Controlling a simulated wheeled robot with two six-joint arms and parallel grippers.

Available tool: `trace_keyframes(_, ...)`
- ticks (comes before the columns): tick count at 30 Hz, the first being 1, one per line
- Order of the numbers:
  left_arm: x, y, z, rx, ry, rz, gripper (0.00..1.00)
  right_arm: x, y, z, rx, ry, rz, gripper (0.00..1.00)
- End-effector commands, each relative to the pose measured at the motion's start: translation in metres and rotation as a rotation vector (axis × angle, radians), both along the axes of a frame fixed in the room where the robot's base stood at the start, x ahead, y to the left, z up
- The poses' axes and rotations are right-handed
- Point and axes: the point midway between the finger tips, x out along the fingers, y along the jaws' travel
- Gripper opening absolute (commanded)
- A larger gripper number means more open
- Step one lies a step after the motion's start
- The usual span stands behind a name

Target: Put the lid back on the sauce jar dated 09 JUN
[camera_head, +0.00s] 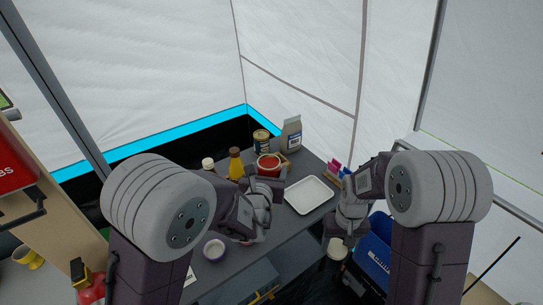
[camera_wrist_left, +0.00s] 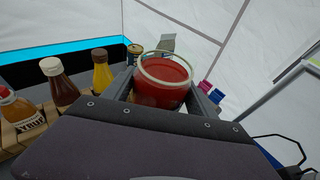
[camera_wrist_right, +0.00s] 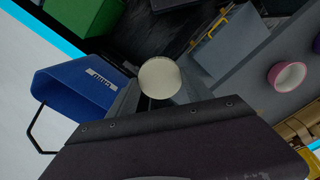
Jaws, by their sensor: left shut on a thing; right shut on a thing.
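An open jar of red sauce (camera_head: 268,164) shows on the dark counter in the head view. In the left wrist view the red jar (camera_wrist_left: 163,88) stands between my left gripper's fingers, with its pale rim upward and no lid on it. My left gripper (camera_head: 267,186) is shut on this jar. My right gripper (camera_head: 343,234) is shut on a round pale lid (camera_head: 337,249), off to the right of the counter. The lid also shows from its flat face in the right wrist view (camera_wrist_right: 160,78). I cannot read a date on the jar.
A white tray (camera_head: 309,194) lies right of the jar. Bottles (camera_head: 235,163), a tin (camera_head: 261,140) and a carton (camera_head: 291,134) stand behind and left of it. A blue bin (camera_head: 373,248) is near my right gripper. A small purple-rimmed bowl (camera_head: 214,249) is at the front.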

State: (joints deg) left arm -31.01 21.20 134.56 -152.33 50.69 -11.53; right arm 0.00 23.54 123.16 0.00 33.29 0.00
Motion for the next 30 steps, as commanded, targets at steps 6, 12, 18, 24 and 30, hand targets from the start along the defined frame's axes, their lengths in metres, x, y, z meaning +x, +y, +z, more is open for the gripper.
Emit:
trace_keyframes(6,-0.012,0.006,-0.031,0.003,0.001,-0.002,0.0,0.0,0.0,0.0,0.0,0.0,0.0,0.21)
trace_keyframes(12,-0.022,0.011,-0.06,0.002,0.0,-0.002,0.0,0.0,0.0,0.0,0.0,0.0,0.0,0.21)
trace_keyframes(18,-0.033,0.016,-0.088,0.002,0.001,-0.002,0.0,0.0,0.0,0.0,0.0,0.0,0.0,0.21)
trace_keyframes(24,-0.043,0.022,-0.117,0.002,0.002,-0.002,0.0,0.0,0.0,0.0,0.0,0.0,0.0,0.21)
trace_keyframes(30,-0.051,0.026,-0.138,0.0,0.0,-0.001,0.0,0.0,0.0,0.0,0.0,0.0,0.0,0.21)
